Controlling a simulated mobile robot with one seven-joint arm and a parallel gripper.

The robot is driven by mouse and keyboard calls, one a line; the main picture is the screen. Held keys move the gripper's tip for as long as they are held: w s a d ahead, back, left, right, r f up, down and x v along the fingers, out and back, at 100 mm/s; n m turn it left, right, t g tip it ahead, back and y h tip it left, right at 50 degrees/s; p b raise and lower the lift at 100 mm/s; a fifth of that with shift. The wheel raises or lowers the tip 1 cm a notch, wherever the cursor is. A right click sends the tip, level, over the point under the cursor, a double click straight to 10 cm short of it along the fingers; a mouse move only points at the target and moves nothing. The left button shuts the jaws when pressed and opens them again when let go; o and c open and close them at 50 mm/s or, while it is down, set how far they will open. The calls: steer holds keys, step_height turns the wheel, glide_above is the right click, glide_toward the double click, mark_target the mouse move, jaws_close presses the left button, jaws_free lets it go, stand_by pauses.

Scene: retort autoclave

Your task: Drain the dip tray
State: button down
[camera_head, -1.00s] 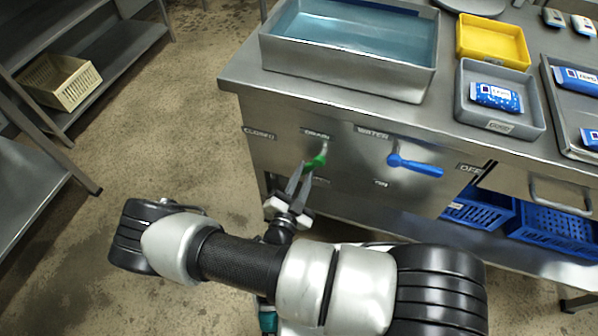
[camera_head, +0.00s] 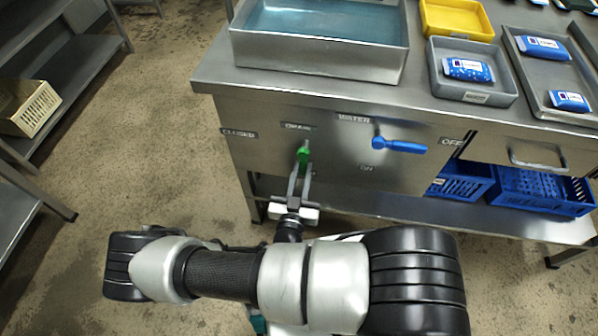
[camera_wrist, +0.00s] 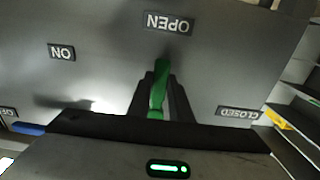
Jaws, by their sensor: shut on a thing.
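The dip tray (camera_head: 315,62) is a deep metal basin on the counter and holds bluish water (camera_head: 325,20). Below it on the front panel is the green drain handle (camera_head: 304,156), under the DRAIN label. It hangs nearly straight down from its pivot. In the wrist view, which is upside down, the green handle (camera_wrist: 159,88) points at the OPEN label (camera_wrist: 169,22), with the CLOSED label (camera_wrist: 239,113) off to the side. My gripper (camera_head: 299,178) is shut on the green handle, one finger on each side. The fingers hide part of it.
The blue water handle (camera_head: 402,146) sits to the right, lying sideways toward the OFF label (camera_head: 452,141). A grey tray (camera_head: 477,98) with a blue pouch and a yellow tray (camera_head: 455,18) stand on the counter. Blue crates (camera_head: 540,190) are on the lower shelf.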

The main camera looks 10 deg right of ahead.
stand_by(0.3)
steer(key=c, duration=1.6)
jaws_free()
steer(key=shift+s, duration=0.1)
steer(key=p+v, duration=0.1)
steer(key=v, duration=1.6)
steer(key=shift+s+p, duration=0.15)
steer(key=shift+p, duration=0.25)
